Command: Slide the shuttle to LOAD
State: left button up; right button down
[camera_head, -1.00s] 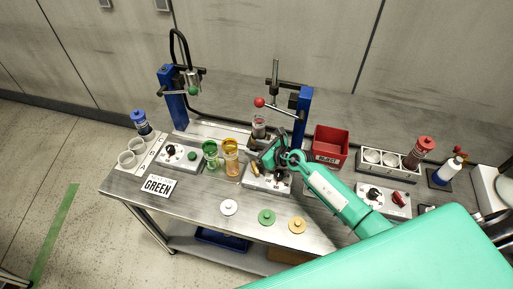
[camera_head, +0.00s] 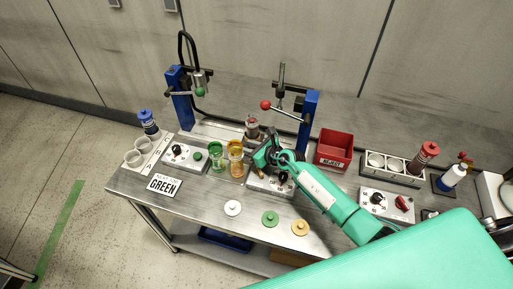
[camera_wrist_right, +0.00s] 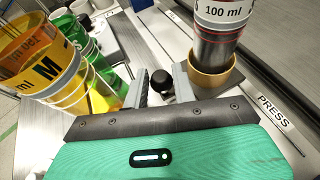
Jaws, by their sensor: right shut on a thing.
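My right gripper (camera_head: 264,156) is at the middle of the bench, behind the small control box. In the wrist view its two grey fingers are closed around a round black knob (camera_wrist_right: 161,82). Just right of the knob stands a tan ring holder (camera_wrist_right: 212,72) with a clear cylinder marked 100 ml (camera_wrist_right: 222,30) upright in it. The cylinder also shows in the head view (camera_head: 252,127), left of the right blue post. A PRESS label (camera_wrist_right: 274,110) lies on the rail beside the holder. I cannot read a LOAD label. My left gripper is not in view.
A green cup (camera_head: 216,157) and a yellow cup (camera_head: 236,165) stand close left of my gripper. Blue posts (camera_head: 181,100) (camera_head: 308,120) rise behind. A red REJECT bin (camera_head: 334,148) is at right. Three discs, including a white one (camera_head: 232,208), lie in front.

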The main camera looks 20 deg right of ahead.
jog(key=c, duration=1.2)
grip_release()
jog(key=shift+o, duration=0.2)
jog(key=b+v, duration=0.1)
jog(key=v, duration=1.1)
jog(key=shift+s+d+f+b, duration=0.15)
jog(key=shift+d+b, duration=0.05)
jog(key=shift+b, duration=0.1)
jog(key=shift+v, duration=0.75)
